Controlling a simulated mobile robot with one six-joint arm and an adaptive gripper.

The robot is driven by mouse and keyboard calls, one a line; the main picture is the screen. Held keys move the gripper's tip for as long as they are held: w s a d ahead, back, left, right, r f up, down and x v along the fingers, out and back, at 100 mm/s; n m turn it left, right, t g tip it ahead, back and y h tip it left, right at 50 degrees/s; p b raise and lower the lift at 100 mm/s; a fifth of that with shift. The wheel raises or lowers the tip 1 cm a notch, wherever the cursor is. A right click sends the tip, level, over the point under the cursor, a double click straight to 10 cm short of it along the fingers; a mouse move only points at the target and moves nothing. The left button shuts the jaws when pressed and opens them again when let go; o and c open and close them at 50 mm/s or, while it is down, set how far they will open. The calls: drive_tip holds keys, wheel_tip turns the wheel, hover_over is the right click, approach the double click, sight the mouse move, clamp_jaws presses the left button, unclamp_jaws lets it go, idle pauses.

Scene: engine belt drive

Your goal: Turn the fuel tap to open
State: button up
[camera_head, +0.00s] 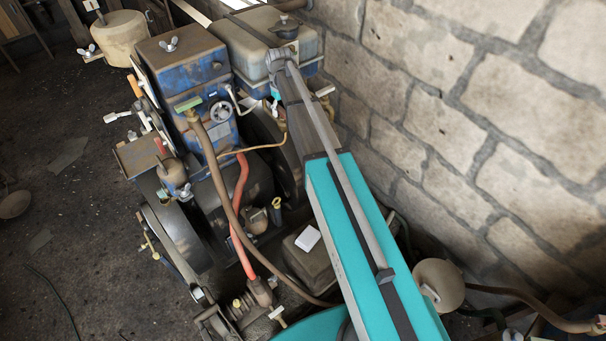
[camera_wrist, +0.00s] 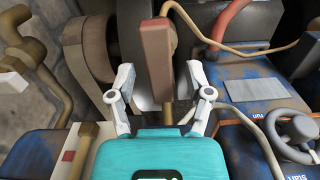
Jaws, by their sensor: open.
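The fuel tap appears to be the worn reddish-brown lever (camera_wrist: 157,60) with a brass stem below it in the wrist view; a thin copper pipe runs past its far end. My gripper (camera_wrist: 160,80) is open, with one white finger on each side of the lever. There seems to be a gap on both sides; whether a finger touches it I cannot tell. In the head view my gripper (camera_head: 275,106) is at the lower edge of the fuel tank (camera_head: 262,45), mostly hidden by my arm. The lever itself cannot be made out there.
The blue engine block (camera_head: 185,75) stands left of my gripper, with a handwheel (camera_head: 220,112) on its side. A brown hose (camera_head: 220,175) and a red hose (camera_head: 240,195) run down its front. A stone wall (camera_head: 450,110) closes off the right. A brass fitting (camera_wrist: 30,55) is at the wrist view's left.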

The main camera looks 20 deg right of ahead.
sight(282, 110)
drive_tip(key=m, duration=0.8)
drive_tip(key=shift+m, duration=0.3)
drive_tip(key=m, duration=0.8)
drive_tip(key=shift+r+m, duration=0.1)
drive_tip(key=shift+m, duration=0.3)
wheel_tip(282, 110, up, 14)
drive_tip(key=p, duration=1.4)
drive_tip(key=s+f+n+b, duration=0.6)
drive_tip(key=s+f+b, duration=0.4)
drive_tip(key=s, duration=0.4)
drive_tip(key=s+f+n+b, duration=0.7)
drive_tip(key=s+f+b, duration=0.3)
drive_tip(key=s, duration=0.3)
drive_tip(key=shift+s+a, duration=0.2)
drive_tip(key=shift+s, duration=0.15)
